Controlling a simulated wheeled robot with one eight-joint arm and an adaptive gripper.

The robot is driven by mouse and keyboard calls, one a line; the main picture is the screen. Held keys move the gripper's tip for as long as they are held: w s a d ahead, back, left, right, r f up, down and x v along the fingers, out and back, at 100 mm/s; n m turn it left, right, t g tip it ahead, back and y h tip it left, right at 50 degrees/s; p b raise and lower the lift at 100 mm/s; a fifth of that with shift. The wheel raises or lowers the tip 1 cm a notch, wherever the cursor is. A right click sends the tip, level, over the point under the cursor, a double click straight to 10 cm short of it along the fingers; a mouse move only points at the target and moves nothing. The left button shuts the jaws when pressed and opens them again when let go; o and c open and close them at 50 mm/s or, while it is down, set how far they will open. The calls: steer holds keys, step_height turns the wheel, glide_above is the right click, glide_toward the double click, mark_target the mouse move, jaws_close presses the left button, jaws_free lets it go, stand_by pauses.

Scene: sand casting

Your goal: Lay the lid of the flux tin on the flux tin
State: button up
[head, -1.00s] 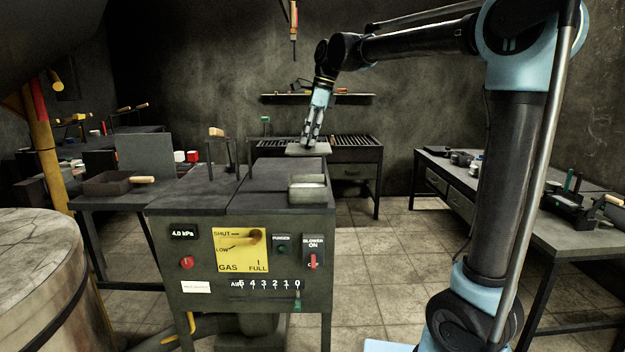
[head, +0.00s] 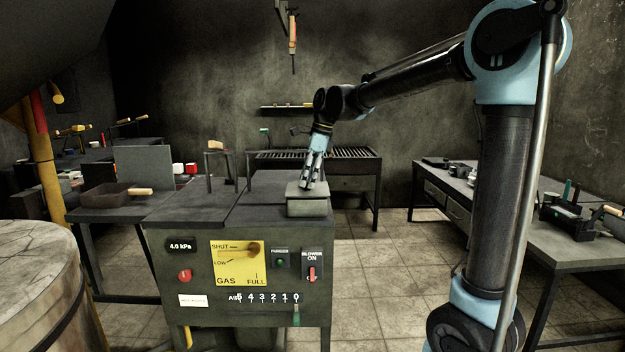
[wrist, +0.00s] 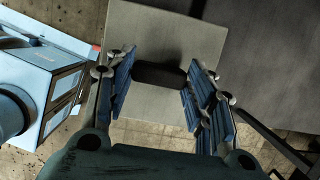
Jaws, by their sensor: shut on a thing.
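The flux tin (head: 307,209) is a grey box near the right front edge of the furnace bench in the head view. The lid of the flux tin (head: 293,191) is a flat grey plate over the tin's top; I cannot tell whether it touches the rim or hangs just above it. My gripper (head: 306,186) is over the lid, pointing down. In the wrist view the lid (wrist: 172,38) spans below my fingers, and its dark knob (wrist: 158,76) sits between them, gripped. The lid hides the tin's opening and its contents.
The bench's control panel (head: 240,262) faces front below the tin. A small stand (head: 222,168) is on the bench to the left. A grill table (head: 340,160) stands behind. A side table (head: 590,240) is at the right, with open floor between.

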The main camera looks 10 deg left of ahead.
mark_target(319, 188)
steer(key=o, duration=1.1)
steer(key=v, duration=1.2)
steer(key=s+d+f+n+t, duration=0.1)
steer(key=s+d+f+n, duration=0.2)
steer(key=d, duration=0.5)
steer(key=s+d+f+n+h, duration=0.1)
steer(key=s+d+f+n, duration=0.15)
steer(key=d+f, duration=0.35)
steer(key=s+d+f+n+t, duration=0.1)
steer(key=s+d+f+n, duration=0.15)
steer(key=d, duration=0.65)
steer(key=s+d+f+n, duration=0.2)
steer(key=s+d+f, duration=0.3)
steer(key=f, duration=0.2)
steer(key=s+d+f+n+h, duration=0.1)
steer(key=s+d+f+n, duration=0.2)
steer(key=s+d+f, duration=0.2)
steer(key=s+d+f+n+t+h, duration=0.1)
steer(key=s+d+f+n, duration=0.1)
steer(key=s+d+f, duration=0.3)
steer(key=shift+s+d+f+n, duration=0.1)
steer(key=shift+s+f, duration=0.1)
steer(key=shift+f, duration=0.5)
steer(key=shift+s+d+f+n, duration=0.1)
steer(key=shift+s+f, duration=0.1)
steer(key=shift+f, duration=0.5)
steer(key=shift+s+d+f+n, duration=0.1)
steer(key=shift+s+f, duration=0.05)
steer(key=shift+f, duration=0.55)
